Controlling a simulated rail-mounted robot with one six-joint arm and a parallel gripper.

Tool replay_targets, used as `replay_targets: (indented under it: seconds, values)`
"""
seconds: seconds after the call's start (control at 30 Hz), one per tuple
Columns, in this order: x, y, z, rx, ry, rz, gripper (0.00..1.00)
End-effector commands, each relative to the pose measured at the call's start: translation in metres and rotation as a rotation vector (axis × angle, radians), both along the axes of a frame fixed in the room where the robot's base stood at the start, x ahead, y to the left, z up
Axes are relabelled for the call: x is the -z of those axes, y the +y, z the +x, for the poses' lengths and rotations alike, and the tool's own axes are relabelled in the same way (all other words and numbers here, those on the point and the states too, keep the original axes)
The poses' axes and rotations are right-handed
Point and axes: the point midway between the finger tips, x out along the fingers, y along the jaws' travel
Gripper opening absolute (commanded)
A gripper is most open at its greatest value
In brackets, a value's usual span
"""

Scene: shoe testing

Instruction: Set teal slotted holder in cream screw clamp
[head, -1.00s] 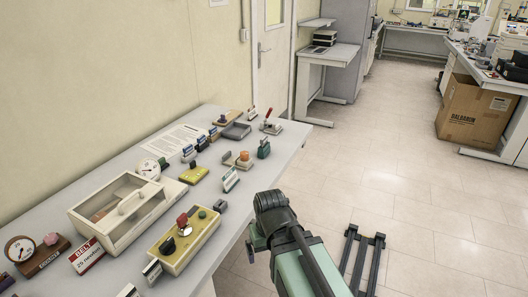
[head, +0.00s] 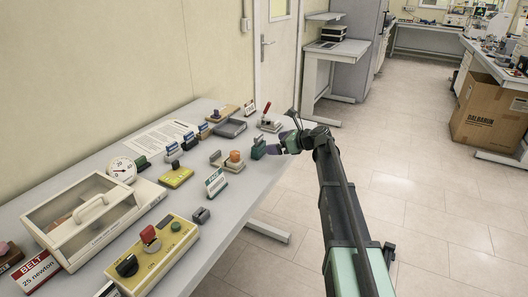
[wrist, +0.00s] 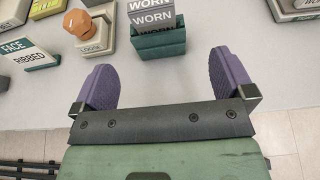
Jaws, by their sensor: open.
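The teal slotted holder (head: 258,151) stands near the table's right edge. In the wrist view the teal holder (wrist: 160,45) is upright, with grey cards marked WORN in its slots. The cream screw clamp (head: 234,164) is beside it to the left. In the wrist view the cream clamp (wrist: 102,47) has an orange knob and a LOOSE label. My gripper (head: 284,142) is at the table edge, just right of the holder. In the wrist view my gripper (wrist: 163,80) has its purple fingers wide apart and empty, with the holder just ahead of the gap, apart from both fingers.
A FACE RIBBED sign (wrist: 27,53) stands left of the clamp. A red-handled fixture (head: 268,123) is behind the holder. A clear-lidded box (head: 90,215) and a yellow control box (head: 155,257) fill the near table. Open floor lies to the right.

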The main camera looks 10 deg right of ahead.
Motion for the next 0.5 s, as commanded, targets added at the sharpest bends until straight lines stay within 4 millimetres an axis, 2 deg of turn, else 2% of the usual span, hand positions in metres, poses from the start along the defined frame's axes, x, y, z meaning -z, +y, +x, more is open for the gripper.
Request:
replay_targets:
  seconds: [0.3,0.5]
  values:
    - [0.023,0.037,0.031,-0.003,0.0,-0.004,1.0]
    - [0.027,0.044,0.035,-0.004,0.0,-0.006,1.0]
